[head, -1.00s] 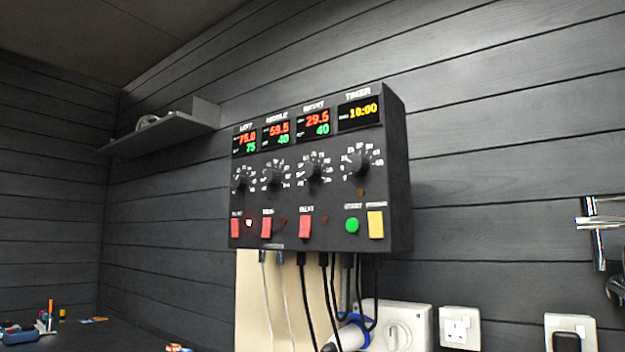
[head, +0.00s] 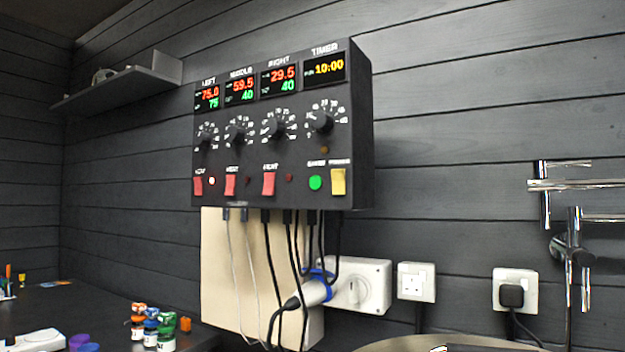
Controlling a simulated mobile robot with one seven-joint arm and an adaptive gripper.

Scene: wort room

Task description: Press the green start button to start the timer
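A black control box (head: 290,95) is mounted on the dark plank wall. The round green start button (head: 315,183) sits at its lower right, left of a yellow switch (head: 338,181). The timer display (head: 324,69) at the top right reads 10:00 in yellow. A dial (head: 320,121) is below it. Three other displays (head: 207,97) show red and green numbers, with dials and red switches (head: 268,184) beneath. My gripper is not in the head view, so its state and distance from the button do not show.
Cables hang below the box over a pale board (head: 222,285). A blue plug and a white socket unit (head: 362,286) are beside it. Wall sockets (head: 416,282), chrome pipes (head: 570,245) and a counter with small bottles (head: 165,330) are lower down. A shelf (head: 120,86) is upper left.

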